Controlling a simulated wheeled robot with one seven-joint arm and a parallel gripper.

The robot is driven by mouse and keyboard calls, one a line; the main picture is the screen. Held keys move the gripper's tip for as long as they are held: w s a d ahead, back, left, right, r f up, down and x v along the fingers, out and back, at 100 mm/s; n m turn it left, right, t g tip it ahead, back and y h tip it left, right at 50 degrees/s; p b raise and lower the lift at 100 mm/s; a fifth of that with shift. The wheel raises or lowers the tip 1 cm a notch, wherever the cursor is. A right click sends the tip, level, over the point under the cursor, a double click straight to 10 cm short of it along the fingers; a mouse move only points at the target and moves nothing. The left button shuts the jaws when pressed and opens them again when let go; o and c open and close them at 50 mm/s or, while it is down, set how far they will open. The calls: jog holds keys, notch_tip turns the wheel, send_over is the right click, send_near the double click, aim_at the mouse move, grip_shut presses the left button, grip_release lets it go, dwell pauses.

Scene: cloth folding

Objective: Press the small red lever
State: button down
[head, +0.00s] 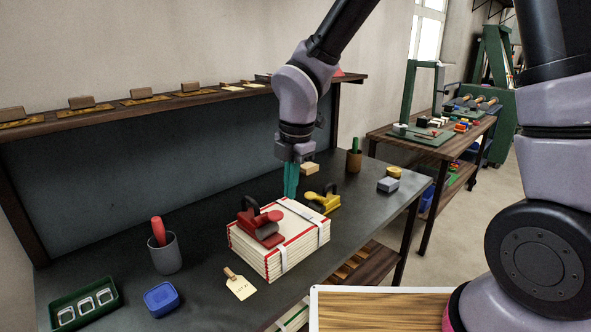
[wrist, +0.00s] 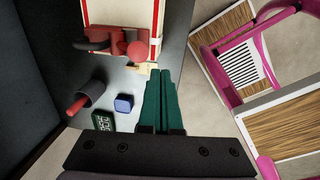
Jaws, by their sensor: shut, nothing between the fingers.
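A small red device (head: 263,230) with a black curved handle and a rounded red part sits on a bound white stack (head: 309,233) with red edges. Which part is the lever is hard to tell. In the wrist view the red device (wrist: 112,45) lies up and left of my fingers, with a round red knob (wrist: 137,51) toward them. My gripper (head: 290,194) points down, its green fingers shut and empty. In the head view the fingertips appear above the stack's far edge, behind the red device and apart from it.
A yellow device (head: 323,202) with a black handle stands just behind the stack. A grey cup (head: 165,254) with a red stick, a blue box (head: 161,299), a green tray (head: 83,305) and a tag (head: 239,286) lie in front and left. The dark tabletop (head: 190,205) is clear behind the cup.

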jog(key=shift+s+d+r, duration=0.15)
jog(key=shift+r, duration=0.6)
jog(key=shift+s+d+r, duration=0.1)
jog(key=shift+d+r, duration=0.05)
jog(key=shift+r, duration=0.65)
jog(key=shift+s+d+r, duration=0.15)
jog(key=shift+r, duration=0.6)
jog(key=w+d+r+m+t, duration=0.1)
jog(key=d+r+m+t, duration=0.1)
jog(key=d+r+m, duration=0.55)
jog(key=w+d+r+m+t, duration=0.1)
jog(key=w+d+r+m, duration=0.1)
jog(key=d+r+m, duration=0.55)
jog(key=s+d+r+m+t, duration=0.1)
jog(key=s+d+r+m, duration=0.1)
jog(key=d+m, duration=0.5)
jog(key=s+d+r+m+t+y, duration=0.1)
jog(key=s+d+m, duration=0.3)
jog(key=m, duration=0.5)
jog(key=d+t, duration=0.1)
jog(key=d, duration=0.1)
jog(key=shift+s+d+r+m, duration=0.35)
jog(key=shift+s+r+m, duration=0.05)
